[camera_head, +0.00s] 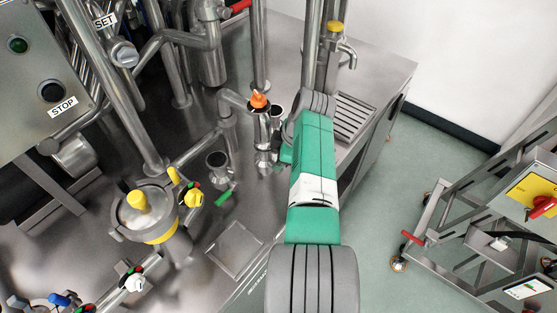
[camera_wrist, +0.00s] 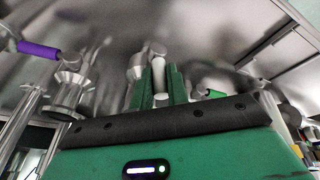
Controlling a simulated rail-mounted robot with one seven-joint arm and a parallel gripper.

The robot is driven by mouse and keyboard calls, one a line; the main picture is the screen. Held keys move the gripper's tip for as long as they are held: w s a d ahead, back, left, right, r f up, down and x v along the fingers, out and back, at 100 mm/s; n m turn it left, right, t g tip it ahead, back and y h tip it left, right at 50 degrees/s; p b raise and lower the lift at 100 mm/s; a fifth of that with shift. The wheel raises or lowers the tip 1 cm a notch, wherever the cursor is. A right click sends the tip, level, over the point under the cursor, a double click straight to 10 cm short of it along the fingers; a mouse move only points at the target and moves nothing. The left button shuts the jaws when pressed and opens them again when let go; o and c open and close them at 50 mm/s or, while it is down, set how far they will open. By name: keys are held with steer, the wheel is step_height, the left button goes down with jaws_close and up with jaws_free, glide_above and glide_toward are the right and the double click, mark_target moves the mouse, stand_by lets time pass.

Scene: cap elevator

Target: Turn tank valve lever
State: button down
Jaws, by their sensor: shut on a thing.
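My gripper (camera_wrist: 160,78) shows in the wrist view with its two green fingers pointing up, one on each side of a white cylindrical lever handle (camera_wrist: 159,66). It is shut on this handle, which hangs from a round metal fitting. In the head view my green and white arm reaches over the steel pipework beside the orange-topped valve pipe (camera_head: 262,125). There the arm hides the fingers and the white handle.
A purple handle (camera_wrist: 39,50) is left of my gripper and a green handle (camera_wrist: 215,94) is right. A yellow-capped vessel (camera_head: 140,215) and a control panel with a STOP button (camera_head: 51,91) stand at left. Open floor (camera_head: 430,170) lies right; a cart (camera_head: 480,220) stands there.

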steer(key=shift+s+f, duration=0.1)
steer(key=shift+f, duration=0.1)
steer(key=c, duration=1.4)
jaws_free()
steer(key=shift+o, duration=0.2)
steer(key=shift+r, duration=0.1)
steer(key=w+p+v, duration=0.1)
steer(key=p+v, duration=0.3)
steer(key=v, duration=0.3)
steer(key=shift+s+r, duration=0.35)
steer(key=shift+s, duration=0.15)
steer(key=shift+d, duration=0.1)
